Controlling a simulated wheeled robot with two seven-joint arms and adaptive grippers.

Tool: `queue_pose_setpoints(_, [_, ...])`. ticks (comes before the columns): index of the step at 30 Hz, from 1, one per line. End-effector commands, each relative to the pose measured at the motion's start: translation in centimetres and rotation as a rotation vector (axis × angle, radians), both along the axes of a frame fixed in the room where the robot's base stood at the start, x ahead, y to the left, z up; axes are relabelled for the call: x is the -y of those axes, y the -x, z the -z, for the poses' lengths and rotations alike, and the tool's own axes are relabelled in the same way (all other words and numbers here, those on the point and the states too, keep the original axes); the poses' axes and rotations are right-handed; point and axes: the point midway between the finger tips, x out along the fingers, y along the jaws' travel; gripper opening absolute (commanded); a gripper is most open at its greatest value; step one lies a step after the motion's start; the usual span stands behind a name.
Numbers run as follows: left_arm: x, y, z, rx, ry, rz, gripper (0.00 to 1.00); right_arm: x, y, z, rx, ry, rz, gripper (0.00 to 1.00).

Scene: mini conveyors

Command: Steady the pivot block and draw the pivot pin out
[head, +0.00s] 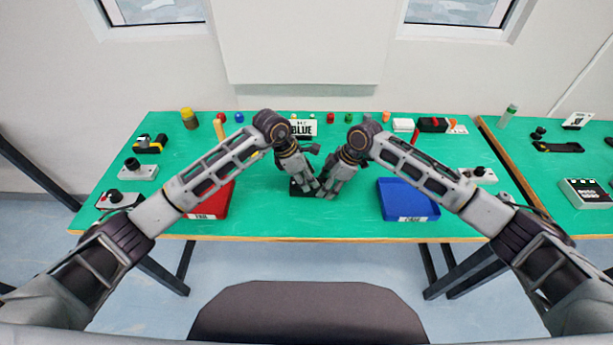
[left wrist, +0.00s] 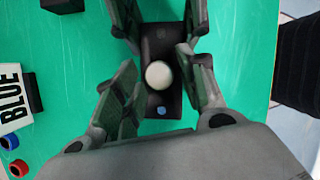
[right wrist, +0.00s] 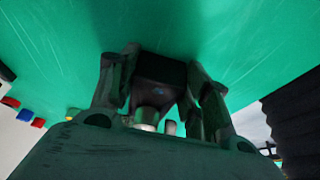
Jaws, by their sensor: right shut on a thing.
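The pivot block (left wrist: 158,100) is a dark block on the green table, with a pale round pivot pin (left wrist: 158,74) at its middle and a small blue mark. In the head view, the block (head: 296,190) is partly hidden by my grippers. My left gripper (head: 303,188) is open, its fingers apart on both sides of the block and pin. My right gripper (head: 322,194) is shut on the pivot block; in the right wrist view, its fingers flank the dark block (right wrist: 158,70). A metallic cylinder, likely the pin (right wrist: 146,118), shows near the palm there.
A red tray (head: 222,205) lies left and a blue tray (head: 408,203) right of the grippers. Several small coloured pieces line the table's back edge. Control boxes (head: 138,170) stand at the left. The table front edge is close.

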Motion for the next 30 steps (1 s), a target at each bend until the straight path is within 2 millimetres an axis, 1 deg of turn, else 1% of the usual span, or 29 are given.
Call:
queue_pose_setpoints(1, [0.0, 0.0, 0.0, 0.000, 0.000, 0.000, 0.30, 0.1, 0.4, 0.7, -0.012, 0.008, -0.003, 0.12])
queue_pose_setpoints(6, [0.0, 0.0, 0.0, 0.000, 0.000, 0.000, 0.08, 0.1, 0.4, 0.7, -0.012, 0.008, -0.003, 0.12])
queue_pose_setpoints(7, [0.0, 0.0, 0.0, 0.000, 0.000, 0.000, 0.04, 0.1, 0.4, 0.7, -0.012, 0.008, -0.003, 0.12])
queue_pose_setpoints(8, [0.0, 0.0, 0.0, 0.000, 0.000, 0.000, 0.02, 0.1, 0.4, 0.7, -0.012, 0.008, -0.003, 0.12])
queue_pose_setpoints(20, [0.0, 0.0, -0.2, 0.000, 0.000, 0.001, 0.02, 0.1, 0.4, 0.7, -0.012, 0.008, -0.003, 0.12])
queue_pose_setpoints(30, [0.0, 0.0, -1.2, 0.000, 0.001, 0.000, 0.02, 0.1, 0.4, 0.7, -0.012, 0.008, -0.003, 0.12])
